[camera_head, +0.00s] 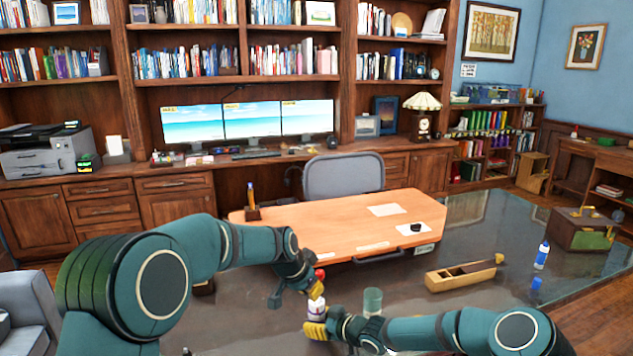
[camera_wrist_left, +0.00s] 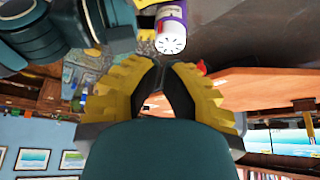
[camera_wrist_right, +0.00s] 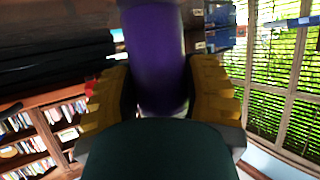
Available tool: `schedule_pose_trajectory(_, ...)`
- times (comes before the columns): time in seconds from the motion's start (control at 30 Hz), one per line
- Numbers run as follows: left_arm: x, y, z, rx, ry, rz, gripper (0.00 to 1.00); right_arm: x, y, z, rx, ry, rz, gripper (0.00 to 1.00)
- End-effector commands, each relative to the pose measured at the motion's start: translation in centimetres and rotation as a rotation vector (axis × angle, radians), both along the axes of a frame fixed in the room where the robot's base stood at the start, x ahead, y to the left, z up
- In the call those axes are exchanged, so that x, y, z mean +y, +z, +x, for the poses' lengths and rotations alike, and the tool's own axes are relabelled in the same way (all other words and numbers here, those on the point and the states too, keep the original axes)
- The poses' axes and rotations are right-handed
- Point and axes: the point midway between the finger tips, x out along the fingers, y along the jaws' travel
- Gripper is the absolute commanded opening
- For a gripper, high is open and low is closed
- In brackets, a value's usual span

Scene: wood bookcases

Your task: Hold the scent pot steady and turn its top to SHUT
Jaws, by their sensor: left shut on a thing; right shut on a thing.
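The scent pot (camera_head: 317,306) is a small purple and white cylinder at the lower middle of the head view. Its white top with dark holes shows in the left wrist view (camera_wrist_left: 171,43), just past the fingertips. My right gripper (camera_head: 316,328) is shut on the pot's body, and the purple side (camera_wrist_right: 156,60) stands between its fingers in the right wrist view. My left gripper (camera_head: 314,290) is at the pot's top from above, its tips close together and shut; the exact contact is hard to see. No mark on the top is readable.
A wood plane (camera_head: 463,274), a blue and white bottle (camera_head: 542,256) and a green cylinder (camera_head: 372,301) stand on the dark glossy table to the right. A red round thing (camera_head: 320,274) is just behind my left gripper. A light wooden board (camera_head: 340,228) lies behind.

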Motion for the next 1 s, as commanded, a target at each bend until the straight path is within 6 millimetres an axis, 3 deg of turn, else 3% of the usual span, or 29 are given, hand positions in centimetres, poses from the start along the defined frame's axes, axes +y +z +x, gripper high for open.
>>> schedule_pose_trajectory(0.5, 0.1, -5.7, 0.0, 0.003, 0.001, 0.0, 0.0, 0.0, 0.0, 0.0, 0.0, 0.001, 0.001, 0.06)
schedule_pose_trajectory(1.0, 0.1, -6.7, 0.0, 0.001, 0.001, 0.0, 0.0, 0.1, 0.0, 0.0, 0.0, 0.001, 0.001, 0.06)
